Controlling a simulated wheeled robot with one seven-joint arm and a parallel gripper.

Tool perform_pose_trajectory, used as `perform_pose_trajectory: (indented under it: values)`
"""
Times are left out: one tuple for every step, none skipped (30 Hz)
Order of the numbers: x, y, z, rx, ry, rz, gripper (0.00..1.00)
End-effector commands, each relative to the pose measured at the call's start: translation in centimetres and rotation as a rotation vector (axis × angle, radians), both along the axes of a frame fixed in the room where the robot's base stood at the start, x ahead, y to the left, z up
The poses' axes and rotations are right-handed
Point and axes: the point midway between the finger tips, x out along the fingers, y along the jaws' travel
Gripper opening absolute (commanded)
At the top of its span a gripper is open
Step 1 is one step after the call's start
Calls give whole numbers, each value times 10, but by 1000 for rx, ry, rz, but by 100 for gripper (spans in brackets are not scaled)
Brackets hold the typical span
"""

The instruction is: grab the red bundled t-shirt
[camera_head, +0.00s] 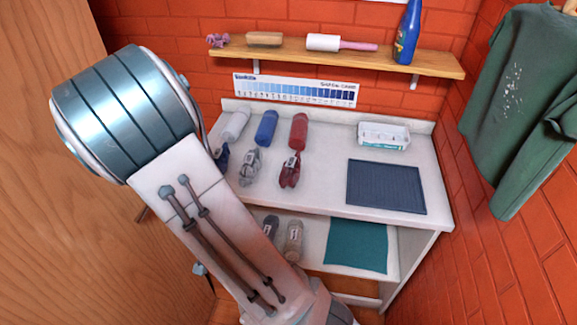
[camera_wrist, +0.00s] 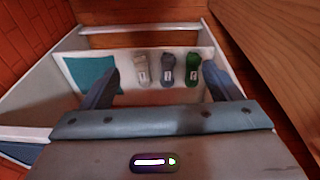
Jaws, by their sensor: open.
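Two red items lie on the white counter in the head view. One is a smooth red roll (camera_head: 299,130) in the back row. The other is a dark red bundle (camera_head: 289,171) with a pale label in front of it. I cannot tell for sure which is the bundled t-shirt. Neither shows in the wrist view. My gripper (camera_wrist: 161,72) is open and empty in the wrist view, facing the lower shelf, below the counter's level. In the head view my arm hides the gripper.
The lower shelf holds beige (camera_wrist: 142,71), grey (camera_wrist: 167,70) and green (camera_wrist: 192,69) labelled bundles and a teal cloth (camera_wrist: 90,73). On the counter (camera_head: 330,195) are blue (camera_head: 266,127) and white rolls, a white box (camera_head: 383,136) and a dark mat (camera_head: 386,186). A wooden shelf (camera_head: 430,65) hangs above.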

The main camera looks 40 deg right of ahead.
Motion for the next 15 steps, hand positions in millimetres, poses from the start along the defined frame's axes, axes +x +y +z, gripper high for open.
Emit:
perform_pose_trajectory:
  values:
    - [-3, -9, -8, -53, 5, -33, 84]
    - [-3, -15, -13, -83, -1, -56, 84]
    - [-3, -23, -19, -126, -12, -86, 84]
    - [-3, -30, -22, -160, -22, -106, 84]
    - [-3, -37, -25, -194, -34, -125, 84]
    - [-3, -46, -28, -241, -54, -149, 84]
    - [-3, -53, -29, -278, -69, -164, 84]
    - [-2, -61, -30, -314, -87, -180, 84]
    - [-1, -71, -29, -364, -114, -196, 84]
    - [0, -78, -29, -401, -136, -207, 84]
    - [2, -86, -27, -440, -161, -216, 84]
    - [4, -96, -23, -490, -198, -227, 84]
    - [6, -103, -20, -527, -226, -231, 84]
    - [9, -109, -16, -563, -257, -236, 84]
    - [13, -117, -10, -608, -298, -237, 84]
